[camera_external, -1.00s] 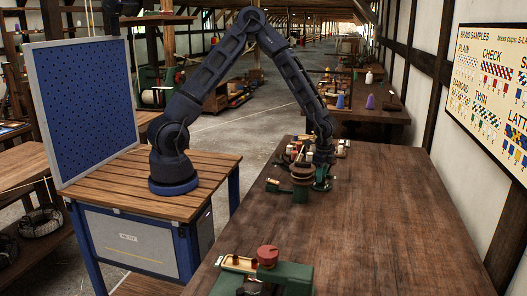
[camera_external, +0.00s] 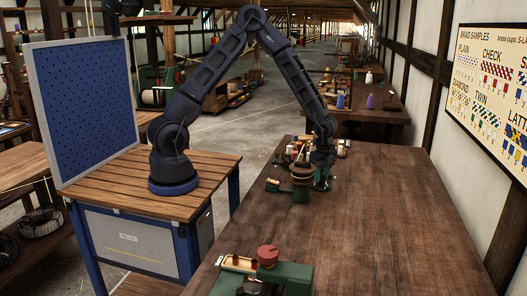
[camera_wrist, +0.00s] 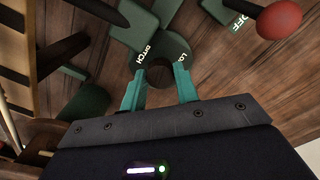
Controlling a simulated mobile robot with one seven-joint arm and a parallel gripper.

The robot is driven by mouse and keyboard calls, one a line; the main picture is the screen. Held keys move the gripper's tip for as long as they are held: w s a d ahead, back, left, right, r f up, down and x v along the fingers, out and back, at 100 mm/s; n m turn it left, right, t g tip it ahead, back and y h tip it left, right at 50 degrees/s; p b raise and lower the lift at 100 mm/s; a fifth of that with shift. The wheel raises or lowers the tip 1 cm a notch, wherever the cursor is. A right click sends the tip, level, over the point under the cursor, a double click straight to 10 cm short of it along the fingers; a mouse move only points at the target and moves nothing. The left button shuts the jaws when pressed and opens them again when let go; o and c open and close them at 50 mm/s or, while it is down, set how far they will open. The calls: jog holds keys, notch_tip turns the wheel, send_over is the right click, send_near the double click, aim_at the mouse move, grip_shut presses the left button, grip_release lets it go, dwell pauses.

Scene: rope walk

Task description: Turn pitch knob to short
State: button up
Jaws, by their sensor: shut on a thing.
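The pitch knob (camera_wrist: 159,75) is a small dark round knob in the wrist view. It sits on a green plate (camera_wrist: 172,47) with the white word PITCH to its left and a partly hidden label starting "LO" to its right. My gripper (camera_wrist: 160,84) has its two teal fingers on either side of the knob and is shut on it. In the external view my gripper (camera_external: 322,184) points down beside green machine parts on the long table. The knob is hidden there. The word "short" cannot be seen, so the exact knob setting cannot be told.
A red ball handle (camera_wrist: 279,20) stands near a green OFF label (camera_wrist: 242,22). Dark rods and green blocks crowd the left of the wrist view. A green machine with a red knob (camera_external: 267,254) stands at the table's near end. The table's (camera_external: 400,215) right side is clear.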

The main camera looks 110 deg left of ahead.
aim_at(322, 177)
jog(key=shift+m, duration=1.7)
jog(key=o, duration=1)
jog(key=shift+c, duration=0.2)
notch_tip(322, 177, up, 11)
